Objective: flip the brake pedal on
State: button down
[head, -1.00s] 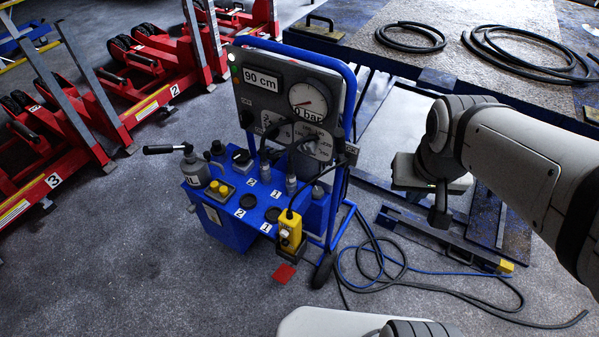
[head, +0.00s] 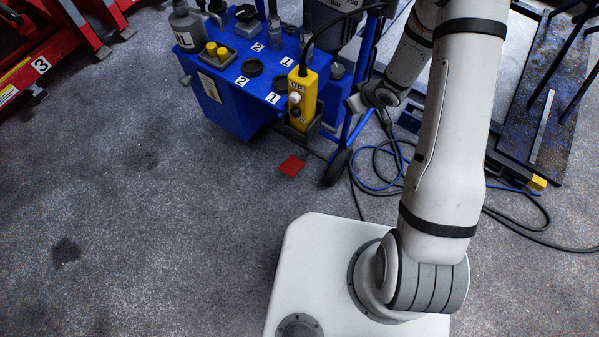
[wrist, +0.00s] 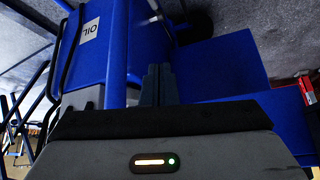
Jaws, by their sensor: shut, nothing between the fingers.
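A small flat red plate (head: 291,165), which looks like the brake pedal, sits low at the foot of the blue trolley (head: 235,110), left of its black wheel. Its tilt is hard to tell. My gripper (wrist: 158,85) is shut and empty, with its dark fingers in front of the trolley's blue panels in the wrist view. In the head view my arm's end is beside the trolley's right side, up and to the right of the red plate, and the fingertips are not clear. A red piece (wrist: 306,88) shows at the wrist view's right edge; I cannot tell whether it is the pedal.
A yellow pendant control (head: 302,95) hangs on the trolley's front. The black wheel (head: 338,168) is right of the red plate. Hoses (head: 385,160) lie on the floor to the right. A red lift (head: 40,70) stands at the upper left. The floor at left is open.

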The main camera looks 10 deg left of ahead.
jog(key=s+a+f+n+g+y+b, duration=0.1)
jog(key=s+a+f, duration=0.3)
jog(key=f, duration=0.5)
jog(key=s+a+f+g+y+b, duration=0.3)
jog(key=s+f, duration=0.3)
jog(key=f, duration=0.2)
jog(key=shift+a+f+n+y+b, duration=0.35)
jog(key=shift+f+n+y+b, duration=0.05)
jog(key=shift+y, duration=0.1)
jog(key=shift+s, duration=0.1)
jog(key=b, duration=0.4)
send_near(285, 169)
jog(key=a, duration=0.1)
jog(key=w+a, duration=0.1)
jog(key=a, duration=0.1)
jog(key=shift+w+a, duration=0.3)
jog(key=shift+w, duration=0.1)
jog(key=f, duration=0.2)
jog(key=s+a+f+b, duration=0.1)
jog(key=shift+f, duration=0.1)
jog(key=shift+s+f, duration=0.2)
jog(key=shift+f, duration=0.1)
